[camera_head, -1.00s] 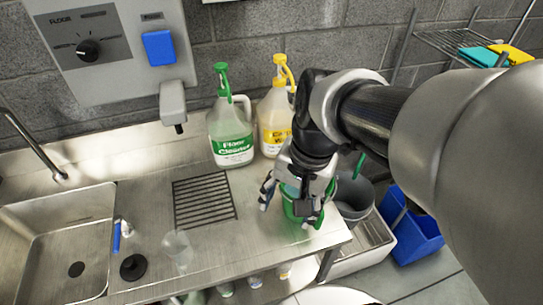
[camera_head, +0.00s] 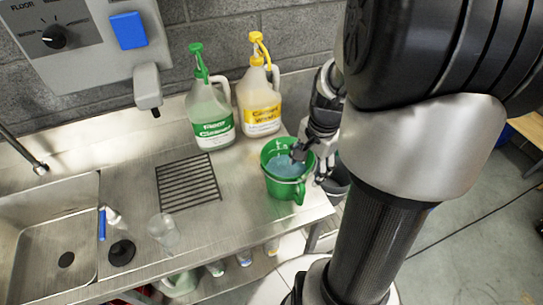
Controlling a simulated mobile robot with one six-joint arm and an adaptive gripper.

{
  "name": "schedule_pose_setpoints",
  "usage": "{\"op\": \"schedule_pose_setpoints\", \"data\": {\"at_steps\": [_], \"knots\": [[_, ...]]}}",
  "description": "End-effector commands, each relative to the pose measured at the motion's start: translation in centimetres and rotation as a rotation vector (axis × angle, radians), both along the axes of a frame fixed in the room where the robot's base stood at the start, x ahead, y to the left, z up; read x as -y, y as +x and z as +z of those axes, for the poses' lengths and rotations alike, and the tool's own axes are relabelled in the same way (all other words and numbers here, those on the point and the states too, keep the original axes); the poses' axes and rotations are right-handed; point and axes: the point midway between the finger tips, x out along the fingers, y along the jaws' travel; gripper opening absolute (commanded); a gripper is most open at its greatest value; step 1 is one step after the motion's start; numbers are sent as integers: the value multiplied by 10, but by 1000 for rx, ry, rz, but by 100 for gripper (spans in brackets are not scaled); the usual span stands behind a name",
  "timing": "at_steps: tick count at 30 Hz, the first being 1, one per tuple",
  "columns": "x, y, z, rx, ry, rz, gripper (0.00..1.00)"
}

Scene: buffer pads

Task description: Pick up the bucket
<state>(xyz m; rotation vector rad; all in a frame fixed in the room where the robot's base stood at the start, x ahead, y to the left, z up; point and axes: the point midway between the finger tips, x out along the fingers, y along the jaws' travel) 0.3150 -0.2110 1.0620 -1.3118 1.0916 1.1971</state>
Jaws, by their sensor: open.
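A green pitcher-like vessel (camera_head: 275,184) holding bluish liquid stands upright near the right end of the steel counter, its handle toward the front. A grey bucket (camera_head: 339,182) shows in part, lower down past the counter's right end; my arm hides most of it. My gripper (camera_head: 312,163) is open at the right rim of the green vessel. One dark finger overlaps the vessel's opening in the picture; I cannot tell whether it touches. Nothing is seen held in it.
A green-capped cleaner jug (camera_head: 211,118) and a yellow-capped jug (camera_head: 259,104) stand at the back against the wall. A drain grate (camera_head: 188,182), a clear cup (camera_head: 163,231) and a sink (camera_head: 45,235) lie to the left. Several bottles sit below the counter.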

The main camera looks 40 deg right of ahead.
Motion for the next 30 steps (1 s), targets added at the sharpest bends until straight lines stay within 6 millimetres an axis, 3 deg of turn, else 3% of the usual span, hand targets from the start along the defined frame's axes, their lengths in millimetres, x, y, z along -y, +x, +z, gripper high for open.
{"op": "schedule_pose_setpoints", "data": {"at_steps": [10, 18, 26, 30], "knots": [[0, 2, -26, -1, 1, 0, 61], [2, 3, -65, -2, 2, 0, 61], [2, 4, -66, 1, -1, 1, 61], [2, 4, -66, 1, -1, 1, 51]]}}
